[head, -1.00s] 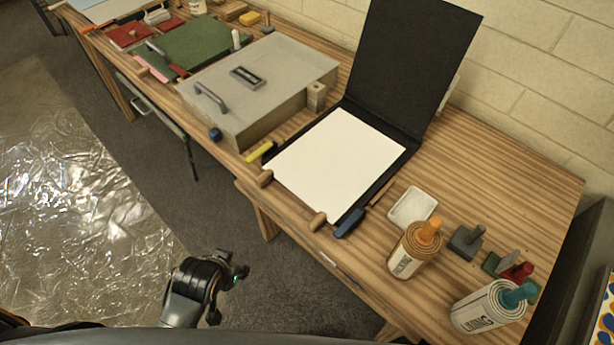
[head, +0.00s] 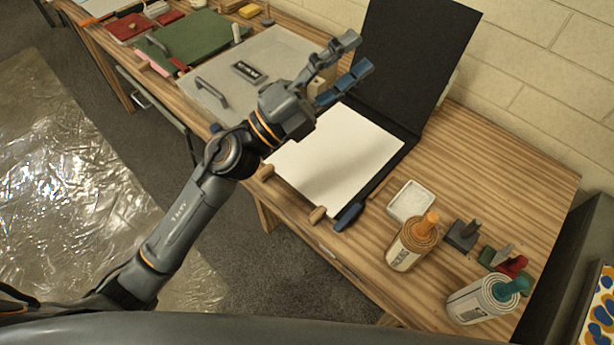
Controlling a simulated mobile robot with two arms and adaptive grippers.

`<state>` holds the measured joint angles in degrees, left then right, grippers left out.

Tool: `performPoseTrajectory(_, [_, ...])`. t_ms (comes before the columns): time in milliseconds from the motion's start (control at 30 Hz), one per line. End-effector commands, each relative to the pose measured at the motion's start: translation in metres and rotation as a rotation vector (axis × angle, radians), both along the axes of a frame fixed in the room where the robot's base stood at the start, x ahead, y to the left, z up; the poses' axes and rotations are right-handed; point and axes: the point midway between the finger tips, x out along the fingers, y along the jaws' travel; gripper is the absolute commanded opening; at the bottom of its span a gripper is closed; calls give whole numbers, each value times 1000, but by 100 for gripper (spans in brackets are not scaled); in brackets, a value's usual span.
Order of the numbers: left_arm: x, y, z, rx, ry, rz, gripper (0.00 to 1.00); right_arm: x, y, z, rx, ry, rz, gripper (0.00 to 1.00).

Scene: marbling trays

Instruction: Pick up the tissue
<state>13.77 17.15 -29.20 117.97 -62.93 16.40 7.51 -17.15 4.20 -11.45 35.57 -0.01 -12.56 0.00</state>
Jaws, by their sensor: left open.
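I cannot tell for sure which thing is the tissue. A small white square piece or shallow dish (head: 411,202) lies on the wooden table, right of the open black folder. A large white sheet (head: 345,165) lies flat in the folder (head: 415,65), partly hidden by my left arm. My left gripper (head: 356,54) is open and empty. Its fingers point up and right, over the grey case and the folder's left edge in the picture, apart from the small white piece. My right gripper is not in view.
The table's back right (head: 510,160) is clear.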

Motion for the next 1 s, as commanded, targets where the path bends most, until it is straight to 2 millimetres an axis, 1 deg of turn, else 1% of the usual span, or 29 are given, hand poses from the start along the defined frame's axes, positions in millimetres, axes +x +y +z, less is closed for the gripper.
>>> performPoseTrajectory(33, [-11,-22,-4,120,-95,-81,47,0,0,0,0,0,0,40])
performPoseTrajectory(67, [-18,-33,-11,199,-149,-130,47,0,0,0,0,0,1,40])
performPoseTrajectory(100, [-26,-47,-23,307,-214,-195,47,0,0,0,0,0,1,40])
performPoseTrajectory(133, [-32,-55,-35,393,-258,-243,47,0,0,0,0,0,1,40])
performPoseTrajectory(167, [-37,-60,-47,480,-298,-290,47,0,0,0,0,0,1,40])
performPoseTrajectory(200, [-40,-65,-67,601,-344,-349,47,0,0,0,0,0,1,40])
performPoseTrajectory(267, [-42,-63,-98,790,-399,-432,47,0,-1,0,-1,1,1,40])
performPoseTrajectory(300, [-40,-57,-119,921,-425,-482,47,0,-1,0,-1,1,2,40])
performPoseTrajectory(367, [-32,-39,-148,1123,-442,-551,47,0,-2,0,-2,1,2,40])
performPoseTrajectory(400, [-25,-23,-166,1257,-443,-591,47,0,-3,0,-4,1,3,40])
performPoseTrajectory(467, [-13,7,-186,1451,-423,-640,47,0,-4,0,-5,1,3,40])
performPoseTrajectory(500, [-4,28,-195,1573,-400,-664,47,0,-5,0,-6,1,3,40])
performPoseTrajectory(567, [8,60,-203,1736,-351,-692,47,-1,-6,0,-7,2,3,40])
performPoseTrajectory(600, [15,81,-205,1831,-313,-706,47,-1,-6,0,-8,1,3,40])
performPoseTrajectory(700, [27,123,-203,2011,-223,-723,47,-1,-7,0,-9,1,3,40])
performPoseTrajectory(733, [29,132,-202,2050,-200,-726,47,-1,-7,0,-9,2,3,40])
performPoseTrajectory(800, [33,148,-199,2115,-156,-730,47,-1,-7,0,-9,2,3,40])
performPoseTrajectory(833, [34,153,-198,2133,-142,-731,47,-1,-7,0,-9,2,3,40])
performPoseTrajectory(933, [34,160,-204,2162,-116,-738,47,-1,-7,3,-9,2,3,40])
performPoseTrajectory(1000, [34,161,-215,2164,-111,-739,47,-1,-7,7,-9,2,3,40])
